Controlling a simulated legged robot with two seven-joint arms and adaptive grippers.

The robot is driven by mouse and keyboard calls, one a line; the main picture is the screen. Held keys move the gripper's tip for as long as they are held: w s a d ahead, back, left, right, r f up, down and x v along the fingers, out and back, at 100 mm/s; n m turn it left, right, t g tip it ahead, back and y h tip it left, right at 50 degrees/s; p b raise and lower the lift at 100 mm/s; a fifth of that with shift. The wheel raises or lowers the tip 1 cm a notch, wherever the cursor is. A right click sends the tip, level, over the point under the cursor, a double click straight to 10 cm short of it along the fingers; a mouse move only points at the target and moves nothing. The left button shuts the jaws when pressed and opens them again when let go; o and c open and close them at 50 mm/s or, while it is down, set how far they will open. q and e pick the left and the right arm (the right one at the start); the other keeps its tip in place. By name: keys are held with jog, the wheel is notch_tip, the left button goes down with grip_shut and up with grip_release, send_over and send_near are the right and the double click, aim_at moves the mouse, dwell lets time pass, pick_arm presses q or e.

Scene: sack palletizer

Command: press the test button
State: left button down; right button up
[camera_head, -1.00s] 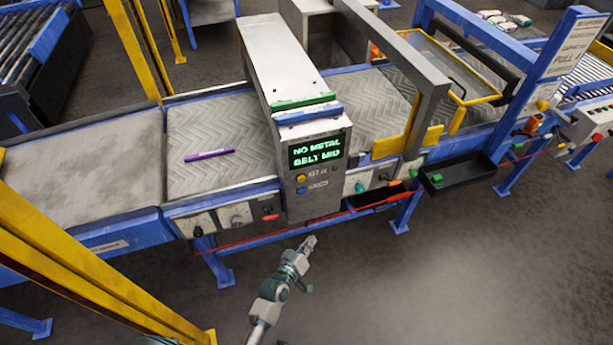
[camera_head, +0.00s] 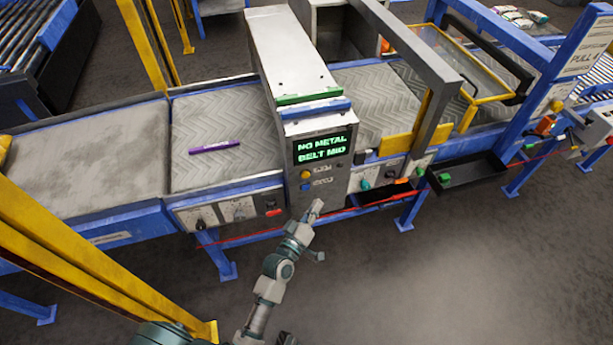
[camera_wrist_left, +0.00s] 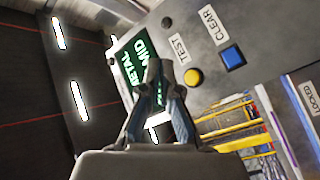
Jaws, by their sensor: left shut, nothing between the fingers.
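The test button is a round yellow button (camera_head: 305,174) on the front of the grey metal detector housing (camera_head: 296,62). It also shows in the left wrist view (camera_wrist_left: 193,77), beside the word TEST. A square blue button marked CLEAR (camera_wrist_left: 232,56) sits beside it. The screen (camera_head: 322,147) reads NO METAL BELT MID in green. My left gripper (camera_head: 317,206) is shut and empty, in front of the panel and below the buttons in the head view. In the left wrist view its fingertips (camera_wrist_left: 158,68) are left of the yellow button, apart from it in the picture.
A purple stick-like item (camera_head: 214,147) lies on the belt left of the housing. A black tray (camera_head: 466,172) with a green item hangs at the front right. A red cord (camera_head: 255,235) runs along the front. Yellow posts (camera_head: 90,255) stand at the left.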

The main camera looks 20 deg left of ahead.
aim_at(306, 175)
pick_arm(q)
jog(key=shift+w+a+b, duration=0.35)
jog(key=shift+w+a, duration=0.4)
jog(key=shift+w, duration=0.35)
jog(key=shift+w+a+b, duration=0.35)
jog(key=shift+w+a, duration=0.4)
jog(key=shift+w, duration=0.35)
jog(key=shift+w+a+b, duration=0.35)
jog(key=shift+w+a, duration=0.4)
jog(key=shift+w, duration=0.35)
pick_arm(e)
jog(key=w+r, duration=0.4)
jog(key=r, duration=0.1)
jog(key=shift+a+r+t, duration=0.25)
jog(key=shift+a+t, duration=0.05)
jog(key=shift+w, duration=0.1)
pick_arm(q)
jog(key=shift+w+a, duration=0.25)
jog(key=shift+w, duration=0.05)
pick_arm(e)
jog(key=shift+r, duration=0.15)
